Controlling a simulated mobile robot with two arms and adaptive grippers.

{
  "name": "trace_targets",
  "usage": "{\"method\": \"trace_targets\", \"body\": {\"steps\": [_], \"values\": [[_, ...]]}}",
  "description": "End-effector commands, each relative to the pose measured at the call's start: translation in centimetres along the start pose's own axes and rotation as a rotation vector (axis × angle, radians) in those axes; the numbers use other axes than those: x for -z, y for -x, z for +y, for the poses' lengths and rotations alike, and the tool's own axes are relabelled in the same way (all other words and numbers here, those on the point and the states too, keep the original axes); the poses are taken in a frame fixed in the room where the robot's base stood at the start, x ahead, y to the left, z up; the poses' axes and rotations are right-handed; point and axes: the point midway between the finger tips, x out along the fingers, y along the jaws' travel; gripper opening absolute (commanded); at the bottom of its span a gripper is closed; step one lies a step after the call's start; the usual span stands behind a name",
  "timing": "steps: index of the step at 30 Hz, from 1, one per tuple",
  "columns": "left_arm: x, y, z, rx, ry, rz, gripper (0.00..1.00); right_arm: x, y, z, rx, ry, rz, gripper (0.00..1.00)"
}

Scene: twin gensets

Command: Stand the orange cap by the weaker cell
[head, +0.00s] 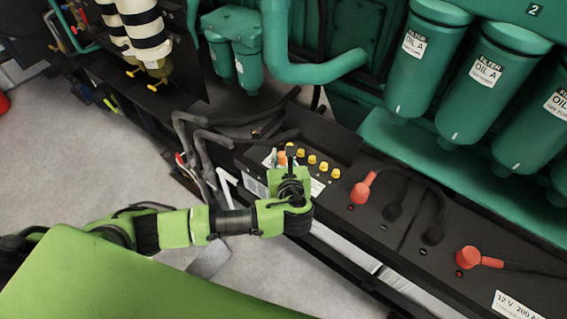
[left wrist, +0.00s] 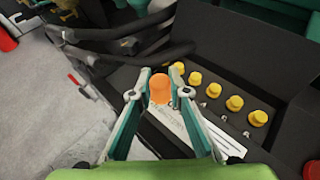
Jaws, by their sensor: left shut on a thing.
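My left gripper (head: 286,158) is shut on the orange cap (left wrist: 160,88), which sits upright between the two fingertips in the left wrist view. The orange cap also shows as a small orange patch in the head view (head: 281,159). It is over the near end of a black battery top, close to the first of several yellow cell caps (left wrist: 195,78) in a row. I cannot tell whether its base touches the battery. The row also shows in the head view (head: 312,159). No cell's strength can be read. My right gripper is not in view.
A white label (left wrist: 168,122) and small pale fittings (left wrist: 222,118) lie beside the caps. Red terminal boots (head: 361,190) with black cables are to the right. Dark hoses (left wrist: 130,50) curve close behind the gripper. Green oil filters (head: 421,60) hang above. Grey floor is free at left.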

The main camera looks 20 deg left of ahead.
Motion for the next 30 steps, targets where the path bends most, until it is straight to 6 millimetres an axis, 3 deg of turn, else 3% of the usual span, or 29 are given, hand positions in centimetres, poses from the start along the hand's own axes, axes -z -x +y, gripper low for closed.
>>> {"method": "trace_targets", "body": {"steps": [4,10,22,23,24,30], "values": [[0.6,-0.9,-0.5,-0.001,0.000,-0.001,0.02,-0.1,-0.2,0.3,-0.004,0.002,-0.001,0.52],[3.1,-2.0,-0.5,-0.001,-0.001,0.001,0.02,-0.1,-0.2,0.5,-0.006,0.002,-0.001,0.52],[3.7,-2.2,-0.4,-0.001,0.000,0.001,0.02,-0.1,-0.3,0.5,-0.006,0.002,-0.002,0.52],[3.7,-2.1,-0.4,-0.001,0.000,0.000,0.22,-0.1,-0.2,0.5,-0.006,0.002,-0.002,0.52],[3.6,-2.1,-0.4,-0.001,0.000,0.000,0.32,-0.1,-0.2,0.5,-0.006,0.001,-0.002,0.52],[3.6,-2.1,-0.4,-0.001,0.000,0.000,0.33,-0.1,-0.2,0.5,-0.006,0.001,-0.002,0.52]]}}
